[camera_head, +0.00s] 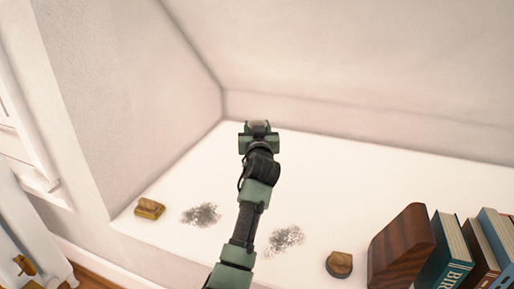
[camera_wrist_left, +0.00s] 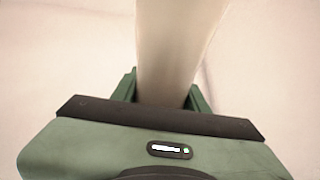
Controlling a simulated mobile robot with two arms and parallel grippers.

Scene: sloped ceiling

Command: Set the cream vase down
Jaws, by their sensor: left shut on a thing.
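The cream vase (camera_wrist_left: 178,45) fills the upper middle of the left wrist view, as a smooth pale column between the two green fingers. My left gripper (camera_wrist_left: 162,94) is shut on it. In the head view my left gripper (camera_head: 259,127) is at the far end of my arm, over the back of the white surface (camera_head: 330,185). I cannot make out the vase there; the gripper and arm seem to hide it. Whether the vase's base touches the surface cannot be told. My right gripper is not in view.
A brass-coloured block (camera_head: 149,208) lies at the left front edge. Two dark speckled patches (camera_head: 201,215) mark the surface. A small round-ended wooden piece (camera_head: 339,264), a dark wooden block (camera_head: 401,248) and several books (camera_head: 447,250) stand at the right. Walls close the back and left.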

